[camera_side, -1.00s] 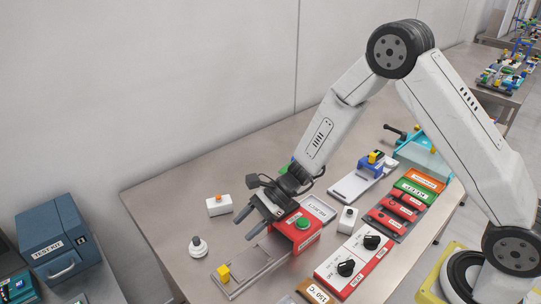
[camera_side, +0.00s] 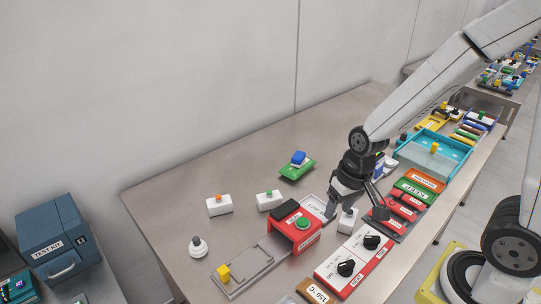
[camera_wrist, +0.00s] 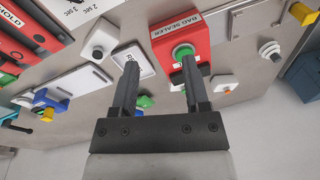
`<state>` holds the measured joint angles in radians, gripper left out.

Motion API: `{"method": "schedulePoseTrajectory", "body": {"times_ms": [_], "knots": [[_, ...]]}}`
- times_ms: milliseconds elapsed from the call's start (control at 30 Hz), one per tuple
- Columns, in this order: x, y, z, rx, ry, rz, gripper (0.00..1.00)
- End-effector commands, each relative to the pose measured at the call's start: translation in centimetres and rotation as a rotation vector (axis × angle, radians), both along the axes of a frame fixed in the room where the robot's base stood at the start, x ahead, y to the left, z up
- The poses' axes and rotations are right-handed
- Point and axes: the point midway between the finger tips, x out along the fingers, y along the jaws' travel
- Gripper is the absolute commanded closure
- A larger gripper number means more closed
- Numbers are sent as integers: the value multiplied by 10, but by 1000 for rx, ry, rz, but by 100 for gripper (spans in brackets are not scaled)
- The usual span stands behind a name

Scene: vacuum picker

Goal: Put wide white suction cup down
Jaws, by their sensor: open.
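The round white suction cup with a grey knob (camera_side: 197,247) stands upright on the table, left of the red bag sealer. It also shows at the right in the wrist view (camera_wrist: 270,50). My gripper (camera_side: 355,212) is open, well to the right of the cup, over the area right of the red sealer. In the wrist view my two fingers (camera_wrist: 161,62) are apart with nothing held between them.
The red bag sealer (camera_side: 298,226) with a green button stands between the cup and my gripper. White boxes with an orange button (camera_side: 219,205) and green button (camera_side: 270,201) stand behind. Table around the cup is mostly clear.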

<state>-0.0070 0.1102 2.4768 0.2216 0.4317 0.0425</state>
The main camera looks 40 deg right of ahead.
Motion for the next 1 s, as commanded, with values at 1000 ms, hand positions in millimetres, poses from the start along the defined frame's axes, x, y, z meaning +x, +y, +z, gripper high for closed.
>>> {"method": "schedulePoseTrajectory", "body": {"times_ms": [1000], "knots": [[-10,-18,13,-135,-111,218,41]]}}
